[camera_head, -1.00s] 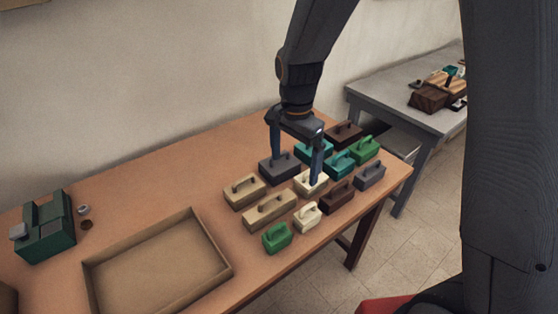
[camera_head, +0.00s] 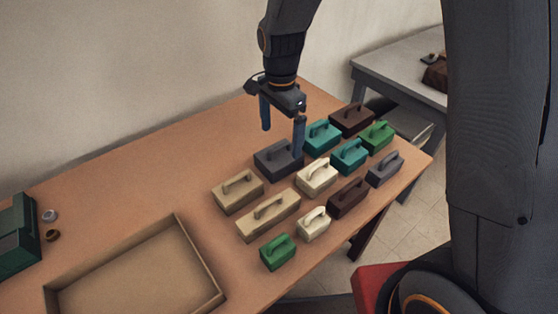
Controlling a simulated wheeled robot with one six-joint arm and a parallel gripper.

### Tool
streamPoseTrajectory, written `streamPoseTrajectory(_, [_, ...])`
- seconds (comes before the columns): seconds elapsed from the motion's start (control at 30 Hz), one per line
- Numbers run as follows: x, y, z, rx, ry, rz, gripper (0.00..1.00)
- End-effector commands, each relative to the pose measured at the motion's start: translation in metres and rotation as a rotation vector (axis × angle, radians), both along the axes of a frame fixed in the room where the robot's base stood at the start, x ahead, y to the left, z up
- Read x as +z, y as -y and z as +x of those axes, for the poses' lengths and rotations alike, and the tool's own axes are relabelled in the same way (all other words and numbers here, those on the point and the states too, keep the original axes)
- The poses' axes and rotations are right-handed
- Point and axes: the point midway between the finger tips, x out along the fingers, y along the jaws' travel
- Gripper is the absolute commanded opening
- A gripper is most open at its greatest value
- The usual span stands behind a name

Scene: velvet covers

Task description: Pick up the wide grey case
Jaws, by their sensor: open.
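The wide grey case (camera_head: 273,165) is a dark grey block with a handle on top, in the back left part of a group of cases on the wooden table. My gripper (camera_head: 282,142) is open and empty, pointing down above and around the back of this case. Its left finger shows past the case's back left, and its right finger overlaps the case's right end in the picture. Whether the fingers touch the case cannot be told. A smaller grey case (camera_head: 385,170) sits at the right edge of the group.
Close around stand a teal case (camera_head: 322,139), a cream case (camera_head: 316,179), a tan case (camera_head: 238,193) and several others. A shallow open tray (camera_head: 205,265) lies at the front left. A grey table stands behind right.

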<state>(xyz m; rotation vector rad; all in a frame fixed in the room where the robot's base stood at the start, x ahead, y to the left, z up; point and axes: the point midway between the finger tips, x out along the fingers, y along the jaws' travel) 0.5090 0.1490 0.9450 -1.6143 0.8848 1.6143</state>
Motion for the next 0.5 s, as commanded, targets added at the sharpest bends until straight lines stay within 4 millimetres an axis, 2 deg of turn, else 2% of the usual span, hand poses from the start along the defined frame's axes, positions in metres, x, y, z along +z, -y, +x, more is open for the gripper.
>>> streamPoseTrajectory(0.1, [-0.018,0.0,0.005,0.0,0.0,0.0,0.97])
streamPoseTrajectory(0.5, [-0.048,0.0,0.007,0.0,-0.003,-0.001,0.97])
